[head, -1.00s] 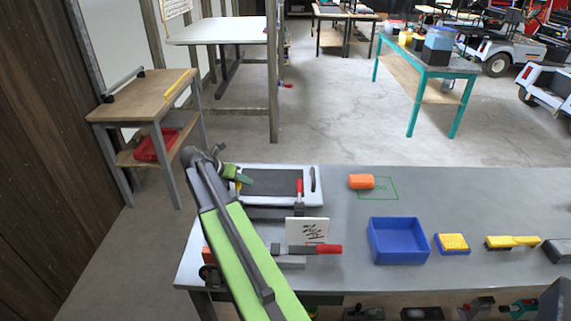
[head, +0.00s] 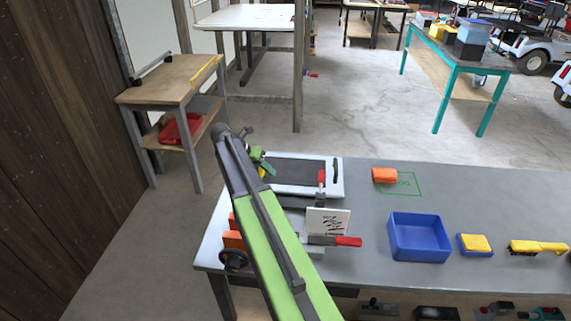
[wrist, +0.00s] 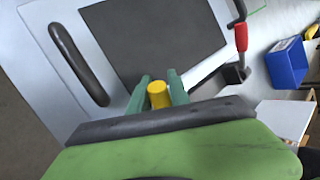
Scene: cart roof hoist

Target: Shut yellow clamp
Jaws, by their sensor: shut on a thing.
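The yellow clamp (head: 262,173) is at the left edge of a white-framed panel with a dark middle (head: 297,171). Its yellow handle (wrist: 159,95) shows nearly end-on in the wrist view. My gripper (wrist: 158,80) has green fingers on both sides of this handle and is shut on it. In the head view my gripper (head: 264,163) and arm cover most of the clamp, so its base and the handle's tilt cannot be told.
A red-handled clamp (head: 321,180) stands upright at the panel's right side; it also shows in the wrist view (wrist: 241,38). A white card (head: 328,222), a red-handled tool (head: 347,241), a blue bin (head: 418,240) and an orange block (head: 384,175) are on the grey bench (head: 480,205).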

